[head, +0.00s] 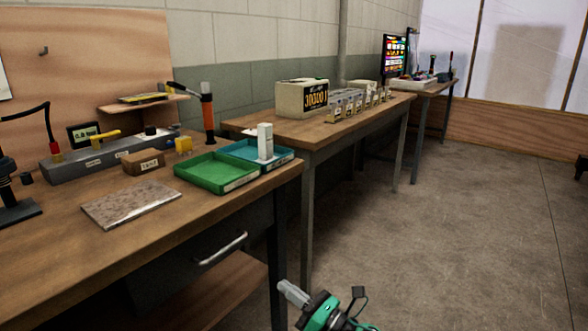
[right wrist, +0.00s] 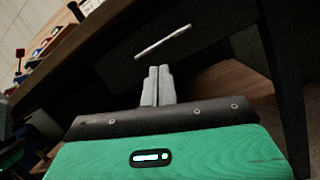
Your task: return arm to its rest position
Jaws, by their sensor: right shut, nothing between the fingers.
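My right gripper (head: 292,292) shows at the bottom of the head view, in front of the near workbench and below its top. In the right wrist view its two grey fingers (right wrist: 157,86) are pressed together with nothing between them. The drawer handle (right wrist: 163,42) of the bench lies beyond the fingertips, apart from them.
The near workbench (head: 150,222) holds a green tray (head: 215,185), a blue tray (head: 285,155), a metal plate (head: 130,203) and a small cardboard box (head: 143,162). A second bench (head: 325,140) stands behind.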

